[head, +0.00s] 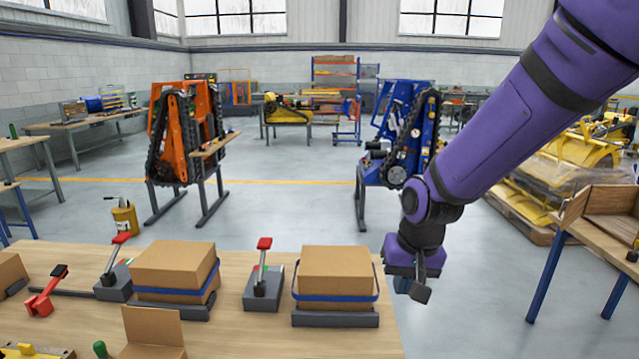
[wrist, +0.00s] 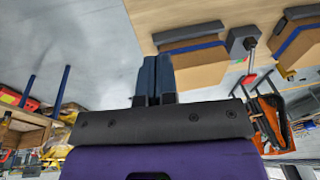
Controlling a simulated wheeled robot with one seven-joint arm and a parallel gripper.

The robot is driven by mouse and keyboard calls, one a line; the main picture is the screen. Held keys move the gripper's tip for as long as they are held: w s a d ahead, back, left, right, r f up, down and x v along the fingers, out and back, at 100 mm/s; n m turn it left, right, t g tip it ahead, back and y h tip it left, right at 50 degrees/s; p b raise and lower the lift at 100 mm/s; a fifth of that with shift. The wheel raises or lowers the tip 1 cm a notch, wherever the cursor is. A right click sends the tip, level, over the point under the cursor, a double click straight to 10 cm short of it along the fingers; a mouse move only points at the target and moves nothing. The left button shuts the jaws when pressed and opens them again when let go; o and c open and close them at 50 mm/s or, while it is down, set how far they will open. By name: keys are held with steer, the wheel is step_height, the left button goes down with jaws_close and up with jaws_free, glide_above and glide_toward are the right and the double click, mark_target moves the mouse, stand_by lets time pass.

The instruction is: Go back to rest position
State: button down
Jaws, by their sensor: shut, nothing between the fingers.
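My gripper (head: 418,284) hangs at the end of my purple arm, just right of the wooden table's (head: 240,338) right edge in the head view. In the wrist view my gripper (wrist: 157,62) shows its two dark fingers close together, shut with nothing between them. It is to the right of the nearer cardboard box (head: 337,270), which sits on a dark base with a blue band around it. The gripper is apart from the box and the table. A second banded box (head: 173,268) stands further left on the table.
Red-handled lever devices (head: 262,277) stand on the table beside the boxes. An orange tracked carrier (head: 186,132) and a blue tracked carrier (head: 405,135) stand on supports behind. A wooden workbench (head: 603,220) is at the right. Open grey floor lies between.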

steer(key=s+d+r+t+h, duration=0.1)
steer(key=s+d+r+t, duration=0.2)
steer(key=s+d+r, duration=1.2)
steer(key=shift+s+d+r+t, duration=0.15)
steer(key=shift+s+r+t, duration=0.15)
steer(key=shift+s+r, duration=1.4)
steer(key=shift+s+f, duration=0.15)
steer(key=shift+f, duration=0.05)
